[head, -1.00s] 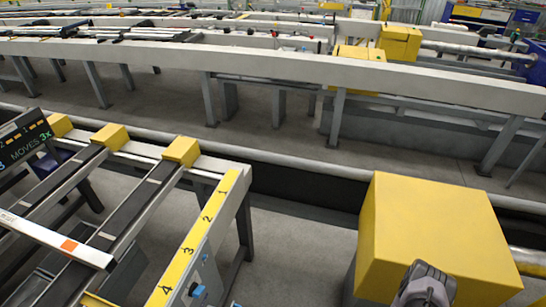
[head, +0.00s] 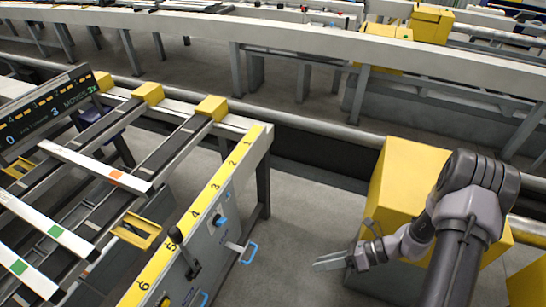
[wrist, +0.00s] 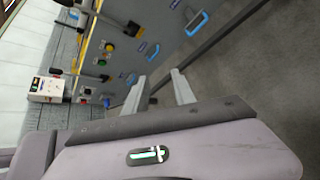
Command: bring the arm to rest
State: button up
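My gripper (head: 333,262) is at the lower middle of the head view, at the end of my bent grey arm. It hangs in the open space to the right of the runout table's control panel (head: 215,232), apart from it. In the wrist view my gripper (wrist: 158,92) shows two pale fingers with a gap between them and nothing in the gap. The panel also shows beyond the fingers in the wrist view (wrist: 130,35), with blue handles and knobs.
A large yellow box (head: 405,185) stands behind my arm. The runout table carries white bars, one with an orange mark (head: 90,165), and a numbered yellow strip (head: 205,197). A display (head: 45,110) stands at left. Bare floor (head: 295,220) lies between panel and box.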

notch_tip(320, 180, up, 13)
jog(key=w+a+n+g+h, duration=0.1)
jog(key=n+h, duration=0.2)
jog(key=n, duration=0.4)
jog(key=s+a+r+n+t+h, duration=0.2)
jog(key=s+r+n, duration=0.4)
jog(key=r, duration=0.5)
jog(key=s+a+r+n+t+h, duration=0.2)
jog(key=s+r+n+t+h, duration=0.2)
jog(key=s+r+n, duration=0.3)
notch_tip(320, 180, up, 4)
jog(key=n+h, duration=0.1)
jog(key=n, duration=0.2)
jog(key=shift+s+n+t, duration=0.15)
jog(key=shift+n+t, duration=0.15)
jog(key=shift+r, duration=0.1)
